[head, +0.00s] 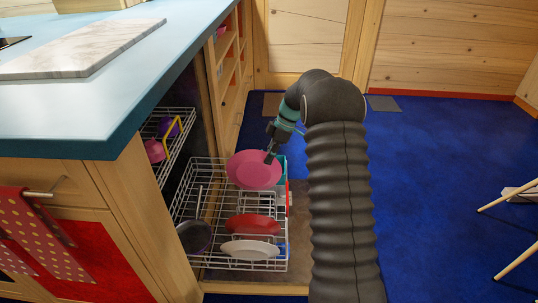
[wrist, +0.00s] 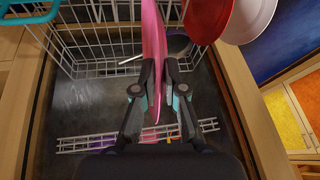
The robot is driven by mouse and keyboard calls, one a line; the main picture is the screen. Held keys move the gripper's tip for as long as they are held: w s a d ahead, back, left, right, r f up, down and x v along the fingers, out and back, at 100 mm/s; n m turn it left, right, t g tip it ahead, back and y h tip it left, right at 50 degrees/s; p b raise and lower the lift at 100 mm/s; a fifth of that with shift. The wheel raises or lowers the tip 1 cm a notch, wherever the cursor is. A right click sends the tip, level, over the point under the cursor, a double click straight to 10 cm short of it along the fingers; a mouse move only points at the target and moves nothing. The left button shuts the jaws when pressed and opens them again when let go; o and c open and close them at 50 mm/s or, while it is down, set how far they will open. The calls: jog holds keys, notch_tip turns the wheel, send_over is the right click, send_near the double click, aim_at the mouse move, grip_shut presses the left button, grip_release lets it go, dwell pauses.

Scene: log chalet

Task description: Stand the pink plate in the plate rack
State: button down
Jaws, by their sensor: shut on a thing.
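The pink plate (head: 252,172) is upright at the far end of the lower wire plate rack (head: 200,165). In the wrist view the pink plate (wrist: 154,35) shows nearly edge-on between the fingers. My gripper (head: 271,156) is shut on its rim from above; the fingers also show in the wrist view (wrist: 158,65). The plate's lower edge overlaps the rack wires, and I cannot tell whether it rests in a slot.
A red plate (head: 253,224), a white plate (head: 250,250) and a dark round dish (head: 194,236) are in the same rack, nearer. The upper rack (head: 170,135) holds a pink cup (head: 154,151). The counter edge (head: 130,145) overhangs at left.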

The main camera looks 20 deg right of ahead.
jog(key=b, duration=0.2)
send_over(270, 184)
jog(key=shift+w+f, duration=0.2)
jog(key=shift+f, duration=1.1)
jog(key=shift+w+f, duration=0.2)
jog(key=shift+f, duration=1.1)
jog(key=shift+f+b, duration=2.95)
jog(key=shift+f, duration=1.45)
jog(key=c, duration=1.2)
grip_release()
jog(key=v, duration=1.2)
